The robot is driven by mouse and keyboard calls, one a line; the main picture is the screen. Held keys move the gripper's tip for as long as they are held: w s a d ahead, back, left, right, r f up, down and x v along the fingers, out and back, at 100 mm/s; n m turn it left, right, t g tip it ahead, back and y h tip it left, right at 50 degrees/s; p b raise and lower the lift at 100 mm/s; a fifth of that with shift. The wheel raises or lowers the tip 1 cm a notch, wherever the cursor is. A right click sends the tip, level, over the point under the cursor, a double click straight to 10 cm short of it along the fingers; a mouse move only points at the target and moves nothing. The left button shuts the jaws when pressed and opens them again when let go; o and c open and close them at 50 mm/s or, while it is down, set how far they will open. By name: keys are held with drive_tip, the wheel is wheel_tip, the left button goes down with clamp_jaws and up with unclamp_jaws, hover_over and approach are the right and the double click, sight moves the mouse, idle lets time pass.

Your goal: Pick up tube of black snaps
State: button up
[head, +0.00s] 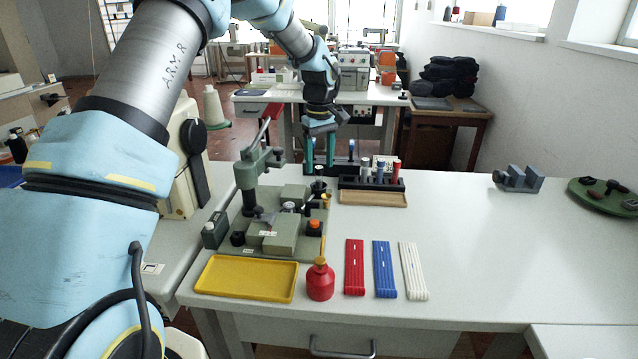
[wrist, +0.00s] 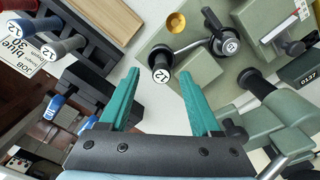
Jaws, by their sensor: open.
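A black tube (wrist: 160,66) with a white end marked 12 appears between the tips of my gripper in the wrist view; I take it for the tube of black snaps. In the head view a dark upright shape (head: 319,187) under the fingers looks like the same tube, partly hidden. My gripper (head: 320,172) points down beside the green press station, its teal fingers apart. In the wrist view my gripper (wrist: 159,75) is open and empty. The fingers show no clear contact with the tube, and their exact height above it cannot be told.
The green press (head: 264,170) stands close at the left. A yellow tray (head: 246,278) and red bottle (head: 320,281) lie in front. The right tabletop is mostly clear.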

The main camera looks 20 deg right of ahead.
sight(319, 181)
drive_tip(key=shift+a+f+p, duration=0.1)
drive_tip(key=shift+f+p, duration=0.6)
drive_tip(key=shift+f, duration=1.6)
clamp_jaws()
